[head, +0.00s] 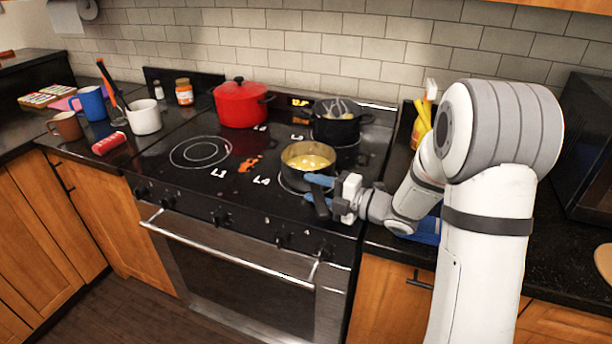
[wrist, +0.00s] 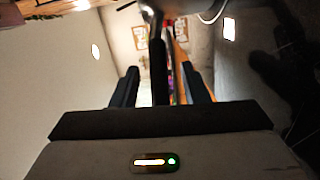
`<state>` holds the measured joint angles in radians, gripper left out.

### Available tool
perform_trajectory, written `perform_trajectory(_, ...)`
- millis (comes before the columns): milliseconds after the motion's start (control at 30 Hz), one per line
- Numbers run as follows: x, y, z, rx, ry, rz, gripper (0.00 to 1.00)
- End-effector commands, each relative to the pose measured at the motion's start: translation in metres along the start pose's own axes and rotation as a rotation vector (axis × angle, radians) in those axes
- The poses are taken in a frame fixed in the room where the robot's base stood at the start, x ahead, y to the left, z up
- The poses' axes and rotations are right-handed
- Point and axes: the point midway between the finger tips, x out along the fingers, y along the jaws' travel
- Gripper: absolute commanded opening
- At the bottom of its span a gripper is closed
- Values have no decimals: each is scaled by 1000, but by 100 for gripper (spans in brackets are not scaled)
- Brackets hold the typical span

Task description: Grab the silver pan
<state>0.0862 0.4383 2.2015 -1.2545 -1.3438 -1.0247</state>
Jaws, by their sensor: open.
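The silver pan (head: 291,153) sits on the front right burner of the stovetop with yellow food in it. Its dark handle (head: 320,203) points toward the front edge of the stove. My gripper (head: 311,188) is at the handle, with its blue fingers open. In the wrist view, the dark handle (wrist: 160,75) runs between the two open fingers of my gripper (wrist: 159,72), with gaps showing on both sides. A little of the pan's metal body shows at the top of that view.
A dark pot (head: 337,128) stands behind the pan and a red lidded pot (head: 240,104) behind to the left. The front left burner (head: 200,152) is clear. Mugs and a jar (head: 184,92) stand on the left counter. A yellow item (head: 421,124) is right of the stove.

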Motion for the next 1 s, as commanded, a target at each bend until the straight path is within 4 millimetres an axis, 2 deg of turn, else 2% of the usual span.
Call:
perform_trajectory(67,0,0,0,0,0,0,40)
perform_trajectory(567,-1,0,0,0,-1,1,0)
perform_trajectory(1000,-1,2,1,-3,-2,3,0)
